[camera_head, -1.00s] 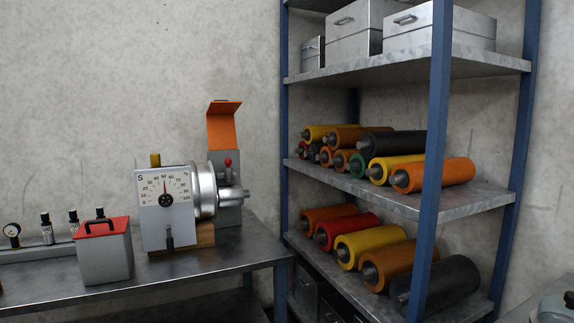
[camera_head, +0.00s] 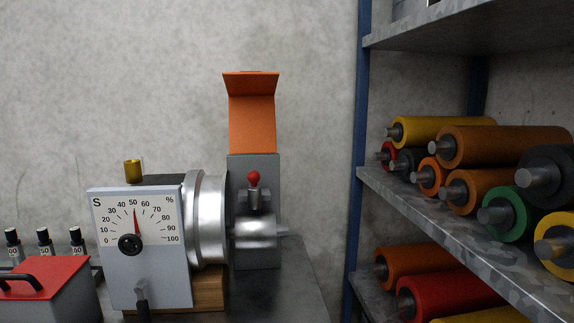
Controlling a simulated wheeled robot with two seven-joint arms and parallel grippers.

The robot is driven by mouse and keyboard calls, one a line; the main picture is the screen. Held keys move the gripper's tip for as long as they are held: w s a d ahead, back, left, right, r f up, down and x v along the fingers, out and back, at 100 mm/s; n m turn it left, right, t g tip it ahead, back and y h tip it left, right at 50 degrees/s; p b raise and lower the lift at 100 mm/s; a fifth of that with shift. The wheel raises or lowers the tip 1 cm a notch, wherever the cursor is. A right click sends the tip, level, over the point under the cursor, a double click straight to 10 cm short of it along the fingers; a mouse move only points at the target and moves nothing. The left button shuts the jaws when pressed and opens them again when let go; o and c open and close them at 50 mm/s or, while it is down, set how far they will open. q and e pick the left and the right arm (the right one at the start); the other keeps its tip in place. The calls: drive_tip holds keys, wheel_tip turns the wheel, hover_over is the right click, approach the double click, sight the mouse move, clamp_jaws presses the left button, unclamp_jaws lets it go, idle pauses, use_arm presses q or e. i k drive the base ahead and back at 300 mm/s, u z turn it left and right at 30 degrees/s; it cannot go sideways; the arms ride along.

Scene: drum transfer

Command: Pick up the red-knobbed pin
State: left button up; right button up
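The red-knobbed pin (camera_head: 253,179) stands upright at the right end of the machine, on top of the metal shaft holder. Its round red knob is uppermost, and its lower part is hidden in the fitting. The silver shaft (camera_head: 262,232) lies just below it. The machine's white dial face (camera_head: 137,240) and silver drum flange (camera_head: 208,221) are to the left. An orange raised cover (camera_head: 251,113) stands above and behind the pin on a grey housing (camera_head: 266,256). Neither of my grippers shows in the head view.
The machine stands on a dark metal bench (camera_head: 292,300). A grey box with a red lid (camera_head: 47,282) and several small black-capped bottles (camera_head: 45,241) are at the left. A shelf rack with a blue post (camera_head: 359,150) holds several coloured rollers (camera_head: 485,146) at the right.

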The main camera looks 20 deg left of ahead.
sight(254, 177)
drive_tip(key=i, duration=0.6)
drive_tip(key=u, duration=1)
